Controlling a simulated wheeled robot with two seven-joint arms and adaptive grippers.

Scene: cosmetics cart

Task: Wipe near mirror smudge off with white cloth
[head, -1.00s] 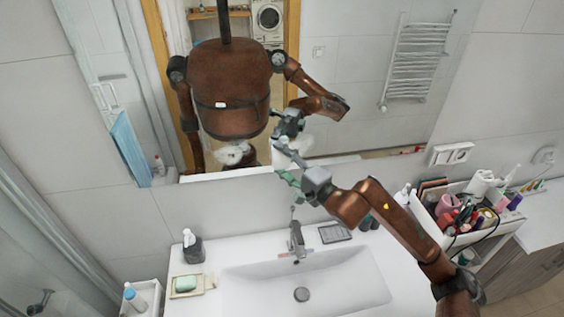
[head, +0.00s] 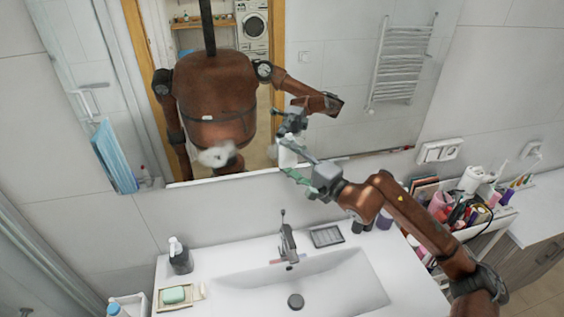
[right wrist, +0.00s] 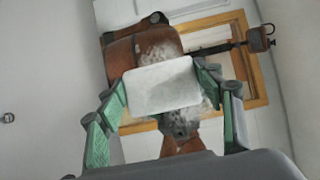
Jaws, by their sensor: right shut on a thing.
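My right gripper (head: 289,166) is close to the mirror (head: 340,115), shut on the white cloth (head: 287,154). In the right wrist view the cloth (right wrist: 163,88) is a pale flat rectangle between the green fingertips, facing the mirror. I cannot tell whether it touches the glass. A cloudy whitish smudge (head: 217,155) is on the mirror near its bottom edge, left of the gripper and apart from it. In the right wrist view grey-white smudging (right wrist: 160,48) shows above the cloth, with more below right, partly hidden by cloth and fingers. My left gripper is not directly in view.
Below are the faucet (head: 287,243) and white sink (head: 335,288). A dark soap dispenser (head: 180,258) and a green soap (head: 174,295) in its dish stand left. A cosmetics cart (head: 480,225) is at the right, beyond my forearm. The mirror shows my own reflection.

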